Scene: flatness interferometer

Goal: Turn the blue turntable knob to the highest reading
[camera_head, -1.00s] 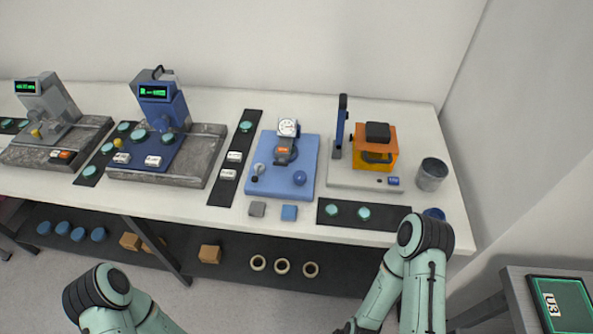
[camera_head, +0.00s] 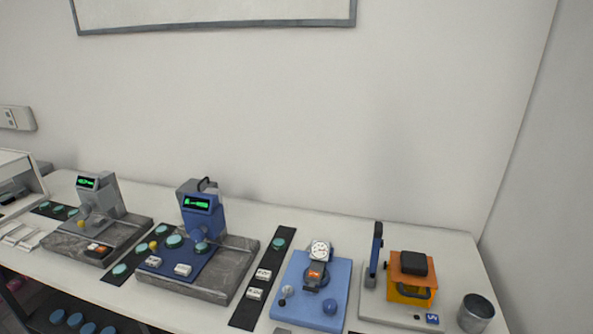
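A blue base plate (camera_head: 345,272) stands on the bench right of centre. Below the dial is a dark round part with an orange label (camera_head: 315,271). I take the blue knob for the turntable knob. Neither of my grippers is in view, and nothing touches the blue knob.
A black strip (camera_head: 258,276) with white labelled blocks lies left of the blue plate. An orange device (camera_head: 412,272) on a light base and a metal cup (camera_head: 475,313) are to the right. Two machines with green displays (camera_head: 197,203) stand left.

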